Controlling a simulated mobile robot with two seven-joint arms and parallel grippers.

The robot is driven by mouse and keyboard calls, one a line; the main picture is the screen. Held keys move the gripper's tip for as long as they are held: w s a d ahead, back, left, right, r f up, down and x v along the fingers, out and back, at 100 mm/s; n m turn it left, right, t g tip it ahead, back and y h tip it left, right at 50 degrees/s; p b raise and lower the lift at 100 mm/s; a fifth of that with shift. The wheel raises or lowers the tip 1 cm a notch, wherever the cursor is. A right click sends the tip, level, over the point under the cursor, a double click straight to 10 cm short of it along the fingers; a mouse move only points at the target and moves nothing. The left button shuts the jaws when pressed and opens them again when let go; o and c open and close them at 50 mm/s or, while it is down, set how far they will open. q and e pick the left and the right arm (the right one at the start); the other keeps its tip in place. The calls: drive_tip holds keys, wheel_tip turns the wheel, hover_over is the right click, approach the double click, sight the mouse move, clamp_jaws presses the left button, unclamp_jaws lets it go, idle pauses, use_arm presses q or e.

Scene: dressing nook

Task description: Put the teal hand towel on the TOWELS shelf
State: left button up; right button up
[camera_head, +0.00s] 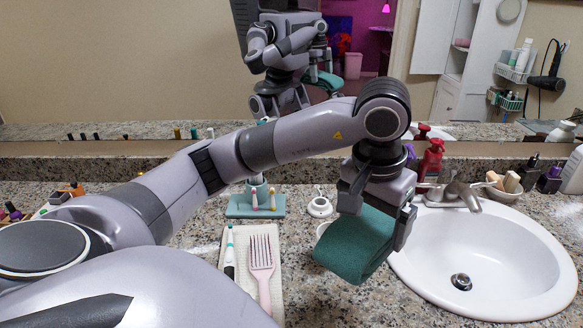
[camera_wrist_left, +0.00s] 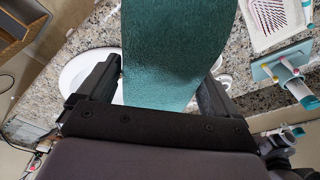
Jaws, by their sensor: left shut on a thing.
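The teal hand towel (camera_head: 356,244) is folded into a thick band and hangs from my left gripper (camera_head: 377,212) above the counter, just left of the sink. My left gripper is shut on the towel, with one finger on each side of it. In the left wrist view the towel (camera_wrist_left: 178,55) fills the middle between the two dark fingers of the gripper (camera_wrist_left: 160,90). My right gripper is not in view. I see no shelf marked TOWELS in either view.
A white sink (camera_head: 500,262) with a metal faucet (camera_head: 458,190) is at right. A tray (camera_head: 243,268) with a pink comb (camera_head: 261,262) and toothbrush lies left of the towel. Behind it stands a teal holder (camera_head: 255,204). A red pump bottle (camera_head: 432,160) stands behind the sink.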

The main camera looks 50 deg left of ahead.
use_arm(q)
drive_tip(key=shift+a+r, duration=0.2)
drive_tip(key=shift+r, duration=0.05)
wheel_tip(320, 180, down, 19)
drive_tip(key=shift+s+f, duration=0.1)
drive_tip(key=shift+f, duration=0.35)
drive_tip(key=shift+f+b, duration=0.25)
drive_tip(key=shift+b, duration=0.1)
drive_tip(key=o, duration=0.7)
drive_tip(key=shift+r, duration=0.1)
drive_tip(key=shift+o, duration=0.2)
drive_tip(key=shift+r, duration=0.1)
